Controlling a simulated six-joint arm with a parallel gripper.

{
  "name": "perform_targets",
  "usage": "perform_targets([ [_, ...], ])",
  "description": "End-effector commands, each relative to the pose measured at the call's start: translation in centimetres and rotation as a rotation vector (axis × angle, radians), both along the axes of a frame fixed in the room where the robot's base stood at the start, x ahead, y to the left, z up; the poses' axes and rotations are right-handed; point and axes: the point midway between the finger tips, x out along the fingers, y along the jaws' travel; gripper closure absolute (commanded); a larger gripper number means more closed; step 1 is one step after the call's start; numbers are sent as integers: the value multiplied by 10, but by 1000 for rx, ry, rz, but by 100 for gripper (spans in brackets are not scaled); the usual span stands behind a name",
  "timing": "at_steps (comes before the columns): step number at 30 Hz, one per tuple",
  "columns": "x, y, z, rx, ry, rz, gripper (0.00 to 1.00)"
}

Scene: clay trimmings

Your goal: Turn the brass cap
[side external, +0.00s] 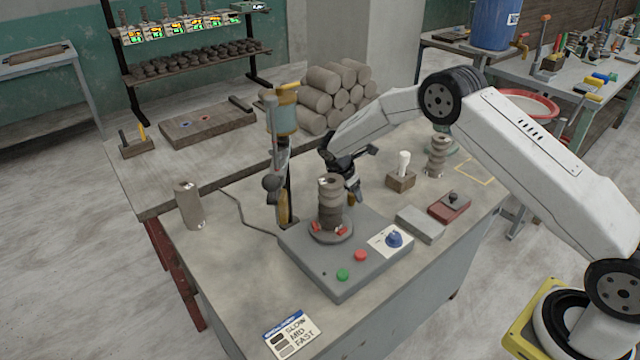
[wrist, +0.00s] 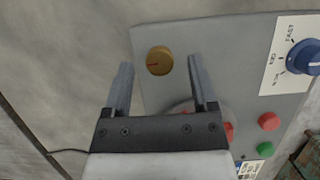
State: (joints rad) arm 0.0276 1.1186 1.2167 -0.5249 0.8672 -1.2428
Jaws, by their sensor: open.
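The brass cap (wrist: 159,61) is a round knob with a dark red line across its top, on the grey machine base (wrist: 150,95). In the wrist view it lies between my open fingertips, with space on both sides. In the side view only a bit of the cap (side external: 351,199) shows behind the ribbed clay piece. My gripper (wrist: 161,70) is open and empty, pointing down; the gripper (side external: 354,188) also shows behind the clay piece in the side view. I cannot tell its exact height above the cap.
A ribbed clay piece (side external: 330,205) stands on the turntable, close to my gripper. The base carries a blue speed knob (side external: 394,239), a red button (side external: 361,255) and a green button (side external: 342,274). A post with a tool (side external: 282,150) stands behind. A wooden block (side external: 401,180) lies right.

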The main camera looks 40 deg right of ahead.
Motion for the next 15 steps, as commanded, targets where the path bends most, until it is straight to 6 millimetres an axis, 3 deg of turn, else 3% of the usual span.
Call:
perform_targets([
  [6,0,-7,-16,0,0,-1,26],
  [15,0,-9,-20,0,-1,0,26],
])
